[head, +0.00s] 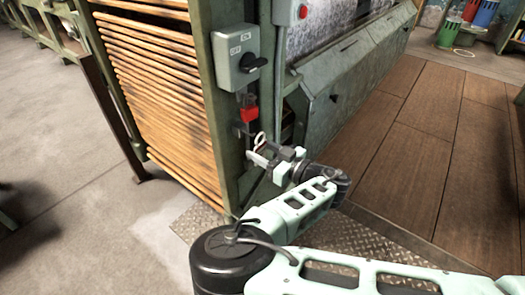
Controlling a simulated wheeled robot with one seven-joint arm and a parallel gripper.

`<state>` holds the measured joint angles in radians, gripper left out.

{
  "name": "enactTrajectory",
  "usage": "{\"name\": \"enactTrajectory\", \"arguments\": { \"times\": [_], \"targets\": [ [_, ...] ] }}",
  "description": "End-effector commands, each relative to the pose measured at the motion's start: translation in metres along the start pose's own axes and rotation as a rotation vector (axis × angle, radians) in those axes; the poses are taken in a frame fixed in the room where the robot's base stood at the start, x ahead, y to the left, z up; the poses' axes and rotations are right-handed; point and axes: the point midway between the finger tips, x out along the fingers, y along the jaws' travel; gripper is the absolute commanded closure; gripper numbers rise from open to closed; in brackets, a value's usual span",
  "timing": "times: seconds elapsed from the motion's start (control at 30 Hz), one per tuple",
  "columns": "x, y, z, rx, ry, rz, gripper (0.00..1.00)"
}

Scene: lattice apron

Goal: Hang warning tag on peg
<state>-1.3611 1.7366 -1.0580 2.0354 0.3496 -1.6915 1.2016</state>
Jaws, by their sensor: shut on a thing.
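My gripper (262,155) is at the green machine post, below the switch box. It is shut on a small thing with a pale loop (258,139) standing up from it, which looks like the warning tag. Most of the tag is hidden or too small to make out. A small dark peg-like part (240,131) sticks out from the post, just left of and slightly above the gripper. The loop appears beside it; I cannot tell whether they touch.
A grey switch box (238,58) with a black knob is on the green post (212,95). Wooden slats (160,80) are left, a sloped green machine panel (350,85) right. Brown floor boards (420,125) are clear.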

Motion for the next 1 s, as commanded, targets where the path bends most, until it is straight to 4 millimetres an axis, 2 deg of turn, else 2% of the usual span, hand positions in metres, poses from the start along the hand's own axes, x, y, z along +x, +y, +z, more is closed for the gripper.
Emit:
{"name": "enactTrajectory", "arguments": {
  "times": [1.0],
  "targets": [
    [0.026,0.0,0.0,0.001,0.001,-0.001,0.75]
  ]
}}
